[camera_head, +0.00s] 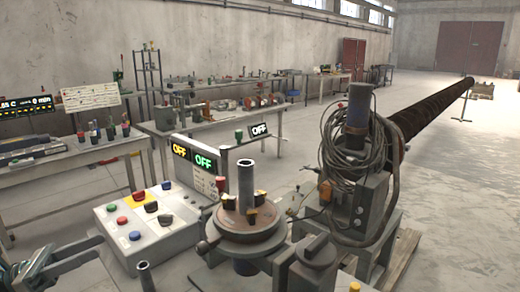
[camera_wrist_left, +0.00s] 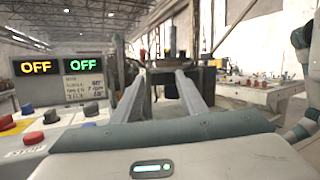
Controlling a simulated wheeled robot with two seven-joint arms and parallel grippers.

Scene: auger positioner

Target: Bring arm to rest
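My left gripper (camera_head: 88,252) comes in at the bottom left of the head view, beside the front of the control box (camera_head: 148,222). In the left wrist view my left gripper (camera_wrist_left: 163,78) has its two fingers apart with nothing held between them. Two displays reading OFF, one yellow (camera_wrist_left: 36,67) and one green (camera_wrist_left: 83,66), stand left of the fingers in that view. The round positioner table (camera_head: 243,227) with its upright grey tube (camera_head: 246,185) stands right of the control box. My right gripper is in neither view.
A machine wrapped in coiled cable (camera_head: 347,150) stands at the right, with a long dark auger (camera_head: 432,107) running back from it. Workbenches with tools (camera_head: 205,123) line the left wall. Open concrete floor (camera_head: 470,180) lies at the right.

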